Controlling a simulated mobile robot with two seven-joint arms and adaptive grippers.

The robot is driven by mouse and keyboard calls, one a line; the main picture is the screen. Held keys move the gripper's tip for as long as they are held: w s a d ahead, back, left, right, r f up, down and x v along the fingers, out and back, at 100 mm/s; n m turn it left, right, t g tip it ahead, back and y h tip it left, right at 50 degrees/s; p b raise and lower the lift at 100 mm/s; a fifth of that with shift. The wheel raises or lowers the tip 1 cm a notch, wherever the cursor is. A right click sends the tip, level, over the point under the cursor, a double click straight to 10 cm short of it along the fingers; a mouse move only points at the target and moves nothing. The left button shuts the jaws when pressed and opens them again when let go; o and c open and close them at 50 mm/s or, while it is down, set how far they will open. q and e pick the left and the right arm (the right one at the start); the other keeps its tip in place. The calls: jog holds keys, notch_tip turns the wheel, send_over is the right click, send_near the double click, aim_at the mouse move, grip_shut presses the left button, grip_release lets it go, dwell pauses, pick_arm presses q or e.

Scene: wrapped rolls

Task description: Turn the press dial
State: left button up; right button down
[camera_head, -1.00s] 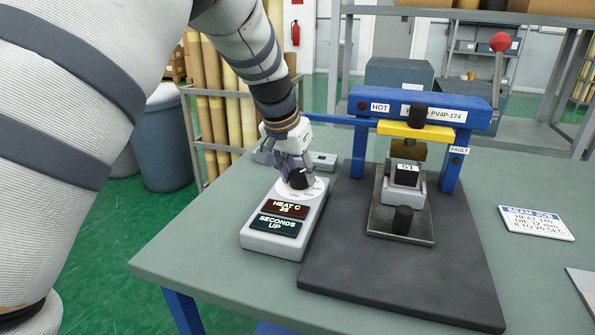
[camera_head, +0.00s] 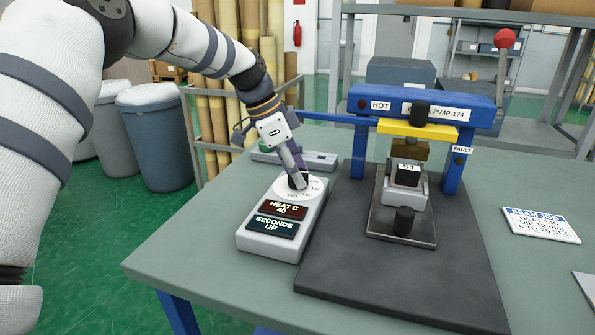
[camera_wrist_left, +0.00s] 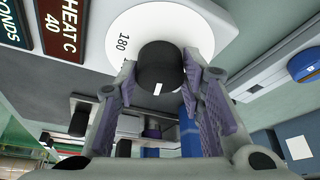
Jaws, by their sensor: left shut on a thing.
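The press dial is a black knob (camera_wrist_left: 162,70) on a round white scale (camera_head: 305,188), on top of a grey control box (camera_head: 268,243). The box's displays (camera_head: 284,209) read HEAT C 40 and SECONDS UP. My left gripper (camera_head: 296,174) points down onto the dial and is shut on the black knob, which it partly hides in the head view. In the left wrist view the knob sits between the purple-padded fingers, with its white mark showing. The blue press (camera_head: 425,99) stands to the right on a dark mat (camera_head: 330,285). My right gripper is not in view.
A job card (camera_head: 541,224) lies on the green table (camera_head: 190,235) at the right, reading heat 140. A grey device (camera_head: 318,160) lies behind the control box. The press's blue bar reaches left close behind my left gripper.

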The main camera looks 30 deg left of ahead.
pick_arm(q)
jog(key=shift+f+m+g, duration=0.2)
jog(key=shift+m+g, duration=0.1)
jog(key=shift+m, duration=0.3)
jog(key=o, duration=1.1)
jog(key=shift+o, duration=0.2)
jog(key=shift+r, duration=0.1)
jog(key=shift+r, duration=0.1)
jog(key=v, duration=1.1)
jog(key=shift+a+r, duration=0.25)
jog(key=shift+r, duration=0.1)
jog(key=shift+s, duration=0.1)
